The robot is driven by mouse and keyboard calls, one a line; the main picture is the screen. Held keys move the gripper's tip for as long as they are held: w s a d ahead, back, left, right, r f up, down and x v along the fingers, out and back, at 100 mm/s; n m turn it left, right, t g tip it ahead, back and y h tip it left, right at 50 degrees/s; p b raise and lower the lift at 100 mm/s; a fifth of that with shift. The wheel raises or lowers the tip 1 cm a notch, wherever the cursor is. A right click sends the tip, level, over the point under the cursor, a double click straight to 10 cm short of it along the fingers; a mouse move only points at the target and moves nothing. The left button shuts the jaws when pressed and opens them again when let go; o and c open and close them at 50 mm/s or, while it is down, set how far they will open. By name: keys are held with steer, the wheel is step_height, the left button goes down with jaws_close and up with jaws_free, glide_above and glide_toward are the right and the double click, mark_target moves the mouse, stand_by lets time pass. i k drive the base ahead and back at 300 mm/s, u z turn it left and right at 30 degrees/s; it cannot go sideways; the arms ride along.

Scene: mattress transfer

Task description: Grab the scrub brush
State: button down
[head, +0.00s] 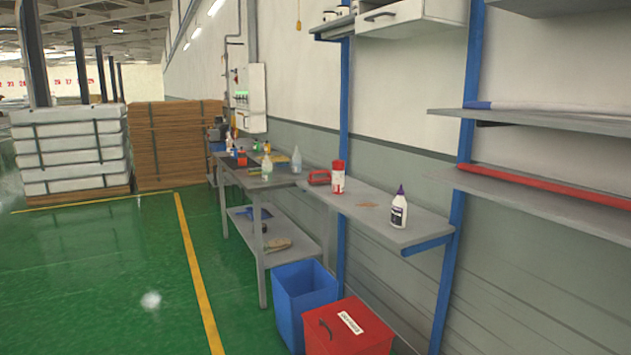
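I cannot pick out the scrub brush for certain at this distance. A small red item with a handle-like shape (319,177) lies at the far end of the grey wall shelf (425,222), beside a red and white canister (338,177); it may be the brush. A flat tan item (278,244) lies on the lower shelf of the grey workbench (300,252), too small to identify. My gripper is not in view.
A white bottle with a dark cap (398,209) stands near the shelf's front end. A blue bin (305,295) and a red lidded box (350,328) stand on the floor below. Blue uprights carry shelves at right. The green floor at left is clear.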

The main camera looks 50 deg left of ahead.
mark_target(312, 181)
steer(key=u, duration=1.7)
steer(key=k, duration=0.5)
steer(key=u, duration=0.55)
steer(key=i, duration=0.75)
steer(key=u, duration=0.75)
steer(key=i, duration=1.6)
steer(key=u, duration=0.3)
steer(key=i, duration=1.7)
steer(key=z, duration=0.65)
steer(key=i, duration=1.2)
steer(key=z, duration=1.8)
steer(key=i, duration=0.8)
steer(key=z, duration=0.65)
